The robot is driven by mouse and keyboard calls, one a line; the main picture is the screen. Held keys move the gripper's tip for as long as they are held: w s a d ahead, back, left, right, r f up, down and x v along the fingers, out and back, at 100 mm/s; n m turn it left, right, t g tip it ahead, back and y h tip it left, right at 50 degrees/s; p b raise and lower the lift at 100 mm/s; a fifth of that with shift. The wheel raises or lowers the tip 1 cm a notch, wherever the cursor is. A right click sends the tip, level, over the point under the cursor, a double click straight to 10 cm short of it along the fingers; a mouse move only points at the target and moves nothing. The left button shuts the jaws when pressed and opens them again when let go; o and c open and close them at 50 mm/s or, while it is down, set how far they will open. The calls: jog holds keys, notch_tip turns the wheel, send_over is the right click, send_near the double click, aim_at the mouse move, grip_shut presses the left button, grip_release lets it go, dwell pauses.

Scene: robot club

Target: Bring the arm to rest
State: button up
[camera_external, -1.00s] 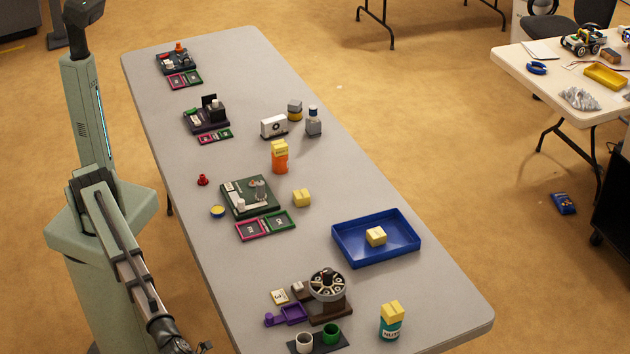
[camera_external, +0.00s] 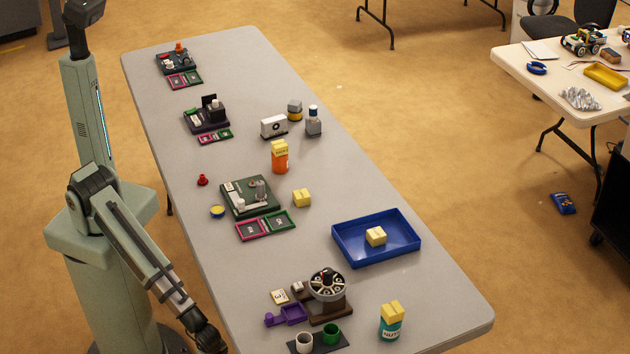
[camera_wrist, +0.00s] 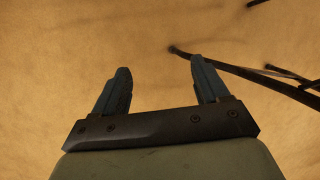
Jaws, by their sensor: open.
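My gripper (camera_wrist: 157,88) shows in the wrist view with its two dark fingers apart and nothing between them. In the external view my arm (camera_external: 150,255) hangs down beside the left edge of the long grey table (camera_external: 300,240). Its wrist is at the bottom of the picture, left of the table's near end, and the fingers are not clearly seen there.
On the table's near end stand a brown device with a round wheel (camera_external: 327,285), a purple tray (camera_external: 287,315), a green cup (camera_external: 331,334) and a teal jar (camera_external: 391,325). Dark table legs (camera_wrist: 240,70) show in the wrist view.

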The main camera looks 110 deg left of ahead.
jog(key=s+a+f+n+g+h, duration=0.1)
jog(key=s+a, duration=0.4)
jog(key=s, duration=0.6)
jog(key=s+a+f+n+g+h, duration=0.1)
jog(key=s+a+f+n+g, duration=0.2)
jog(key=s, duration=0.9)
jog(key=shift+a+f+n+g+h, duration=0.3)
jog(key=shift+a+f+g, duration=0.2)
jog(key=shift+a, duration=0.35)
jog(key=shift+s, duration=0.1)
